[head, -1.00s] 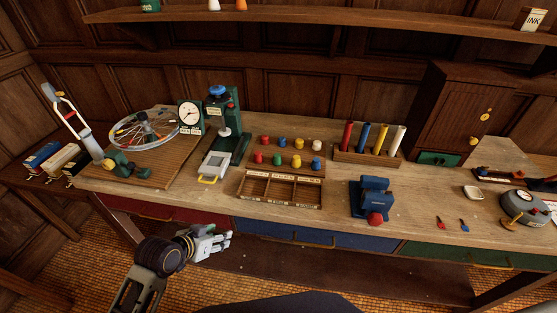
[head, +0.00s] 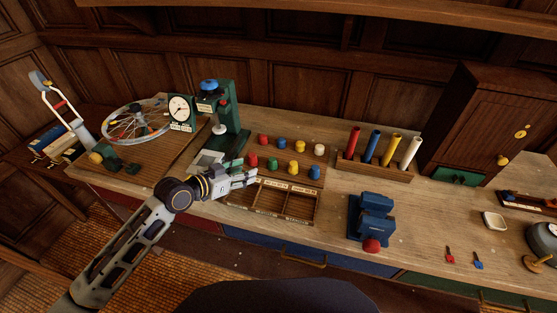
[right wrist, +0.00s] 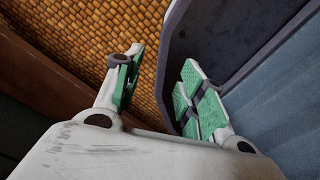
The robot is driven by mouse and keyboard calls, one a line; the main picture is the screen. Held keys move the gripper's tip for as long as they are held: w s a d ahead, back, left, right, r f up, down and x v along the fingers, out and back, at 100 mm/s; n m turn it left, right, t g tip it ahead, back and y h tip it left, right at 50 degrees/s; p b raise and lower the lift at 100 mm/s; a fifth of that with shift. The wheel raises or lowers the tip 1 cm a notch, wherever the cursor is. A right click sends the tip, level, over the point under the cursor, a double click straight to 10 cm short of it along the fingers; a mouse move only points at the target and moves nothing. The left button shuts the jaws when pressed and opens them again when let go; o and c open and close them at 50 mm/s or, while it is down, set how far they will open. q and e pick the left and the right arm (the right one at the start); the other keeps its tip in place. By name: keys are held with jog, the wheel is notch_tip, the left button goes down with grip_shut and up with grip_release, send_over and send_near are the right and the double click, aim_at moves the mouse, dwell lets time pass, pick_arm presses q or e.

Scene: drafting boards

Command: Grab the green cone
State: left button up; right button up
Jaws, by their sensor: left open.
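The green cone (head: 272,164) looks like a small tapered green piece. It stands upright in the front row of a small wooden board, between a red piece (head: 252,160) and a yellow piece (head: 293,167). My left gripper (head: 252,178) is open and appears empty. It reaches in from the left over the left end of the sorting tray, just in front and to the left of the green cone, apart from it as far as I can tell. My right gripper (right wrist: 160,78) is open and empty in the right wrist view, with woven flooring behind it.
A wooden tray (head: 270,212) with open compartments lies in front of the pieces. A green press (head: 228,110) stands behind on the left. A blue device with a red knob (head: 373,218) is at right, and a rack of coloured rods (head: 375,171) behind it. Bare bench lies between.

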aim_at(270, 162)
pick_arm(q)
jog(key=shift+x, duration=0.9)
jog(key=shift+w+d+f, duration=0.1)
jog(key=shift+w+d, duration=0.35)
jog(key=shift+w, duration=0.05)
jog(key=x, duration=0.3)
jog(key=shift+w, duration=0.1)
jog(key=shift+p+x, duration=0.3)
jog(key=shift+x, duration=0.95)
jog(key=shift+f, duration=0.1)
pick_arm(e)
jog(key=shift+s+a+r, duration=0.2)
jog(key=shift+a+r, duration=0.15)
jog(key=shift+a, duration=0.4)
jog(key=shift+d, duration=0.3)
